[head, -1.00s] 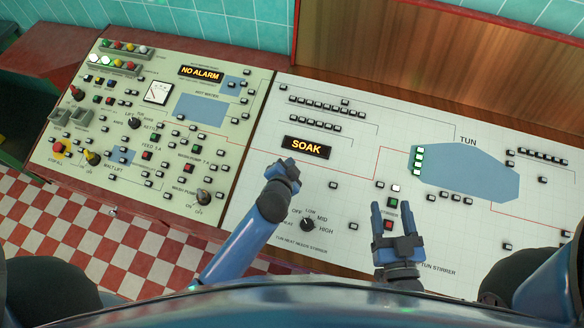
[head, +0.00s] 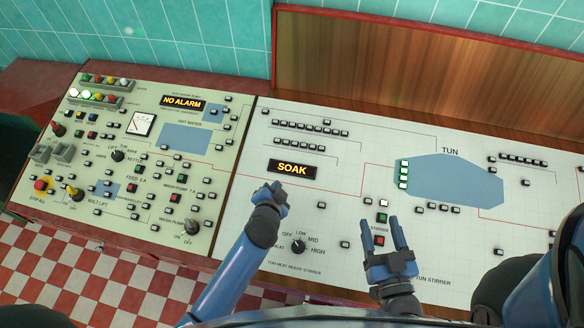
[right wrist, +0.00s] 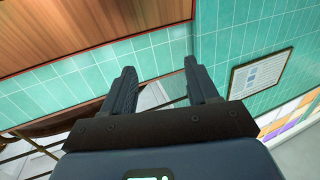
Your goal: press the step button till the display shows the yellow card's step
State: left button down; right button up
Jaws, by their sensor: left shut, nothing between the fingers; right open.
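The display (head: 292,168) on the white panel reads SOAK in orange letters. My left gripper (head: 270,188) is shut and empty, just below and left of this display, over the panel. I cannot tell whether it touches the panel; what lies under its tips is hidden. I cannot make out a step button. No yellow card is in the head view. My right gripper (head: 381,228) is open and empty, near the stirrer buttons at the panel's lower middle. It also shows open in the right wrist view (right wrist: 159,75).
A rotary knob (head: 298,247) sits right of my left forearm. Green (head: 382,218) and red (head: 380,240) stirrer buttons lie by my right gripper. The left panel carries a NO ALARM display (head: 183,102). A framed notice (right wrist: 260,73) hangs on the tiled wall.

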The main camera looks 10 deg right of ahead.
jog(key=shift+c, duration=0.4)
grip_shut()
dwell(1.2)
